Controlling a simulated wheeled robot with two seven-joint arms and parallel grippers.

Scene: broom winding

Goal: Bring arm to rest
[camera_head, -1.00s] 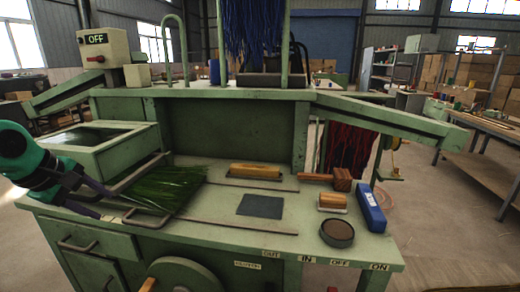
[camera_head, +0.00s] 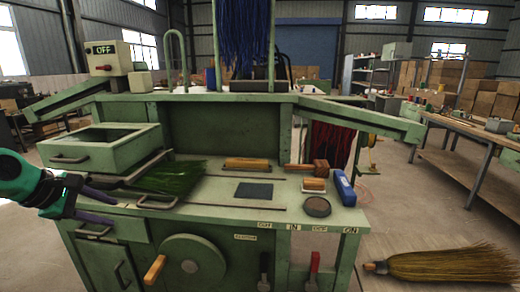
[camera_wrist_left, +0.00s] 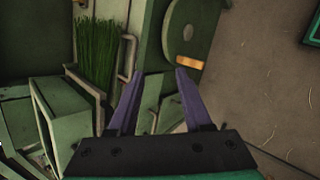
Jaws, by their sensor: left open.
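My left arm comes in from the left edge of the head view. Its gripper (camera_head: 112,209) is open and empty, with two purple fingers apart, in front of the left end of the green workbench (camera_head: 230,222). In the left wrist view the fingers (camera_wrist_left: 160,78) are spread with nothing between them, and the bench front is beyond. A bundle of green bristles (camera_head: 172,178) lies in a metal holder on the bench; it also shows in the left wrist view (camera_wrist_left: 96,55). My right gripper is not in view.
On the bench are a wooden-backed brush (camera_head: 247,164), a dark pad (camera_head: 254,190), a mallet (camera_head: 318,168), a blue box (camera_head: 344,187) and a round dark tin (camera_head: 317,207). A crank wheel (camera_head: 190,264) is on its front. A straw broom (camera_head: 450,265) lies at lower right.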

